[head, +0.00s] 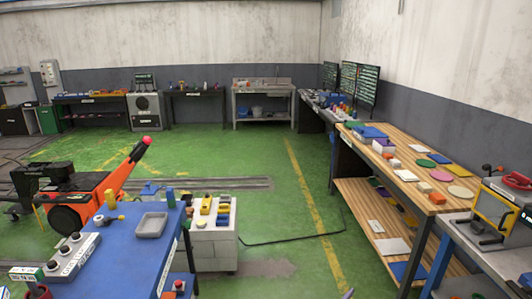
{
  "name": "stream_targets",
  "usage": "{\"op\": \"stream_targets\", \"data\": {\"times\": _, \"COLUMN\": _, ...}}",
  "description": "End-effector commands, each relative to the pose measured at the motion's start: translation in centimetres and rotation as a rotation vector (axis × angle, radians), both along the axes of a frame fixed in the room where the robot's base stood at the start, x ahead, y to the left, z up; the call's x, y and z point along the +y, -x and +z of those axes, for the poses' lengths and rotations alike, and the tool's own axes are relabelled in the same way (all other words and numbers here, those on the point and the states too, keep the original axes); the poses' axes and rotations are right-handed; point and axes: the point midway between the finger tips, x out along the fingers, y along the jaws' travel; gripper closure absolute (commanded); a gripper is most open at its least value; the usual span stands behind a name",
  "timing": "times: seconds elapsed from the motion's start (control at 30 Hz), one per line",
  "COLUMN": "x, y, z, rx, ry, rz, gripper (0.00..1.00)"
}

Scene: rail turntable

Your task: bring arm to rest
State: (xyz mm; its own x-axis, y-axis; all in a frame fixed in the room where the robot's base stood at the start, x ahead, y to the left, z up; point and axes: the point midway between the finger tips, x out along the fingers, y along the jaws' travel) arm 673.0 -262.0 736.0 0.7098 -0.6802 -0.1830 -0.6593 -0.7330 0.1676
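My gripper and arm do not show clearly in the head view, so I cannot see how the gripper stands or whether it holds anything. An orange machine (98,194) with a long slanted lever and a red knob stands at the left on the green floor. Whether it bears on the task I cannot tell.
A blue-topped table (128,258) with a grey tray (151,225) and a button box (72,257) is at front left. A white block stand (213,247) is beside it. A wooden workbench (385,172) runs along the right wall. The floor (290,262) between is mostly clear.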

Motion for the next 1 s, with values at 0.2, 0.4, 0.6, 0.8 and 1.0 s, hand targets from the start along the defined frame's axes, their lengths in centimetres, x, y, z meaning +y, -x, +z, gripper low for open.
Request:
{"op": "stream_targets", "data": {"times": 0.2, "x": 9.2, "y": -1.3, "z": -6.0, "rx": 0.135, "ry": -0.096, "rz": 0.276, "gripper": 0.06}}
{"op": "stream_targets", "data": {"times": 0.4, "x": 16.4, "y": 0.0, "z": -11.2, "rx": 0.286, "ry": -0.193, "rz": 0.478, "gripper": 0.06}}
{"op": "stream_targets", "data": {"times": 0.6, "x": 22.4, "y": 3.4, "z": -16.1, "rx": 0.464, "ry": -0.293, "rz": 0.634, "gripper": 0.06}}
{"op": "stream_targets", "data": {"times": 0.8, "x": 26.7, "y": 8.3, "z": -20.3, "rx": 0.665, "ry": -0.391, "rz": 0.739, "gripper": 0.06}}
{"op": "stream_targets", "data": {"times": 1.0, "x": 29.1, "y": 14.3, "z": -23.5, "rx": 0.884, "ry": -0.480, "rz": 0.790, "gripper": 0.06}}
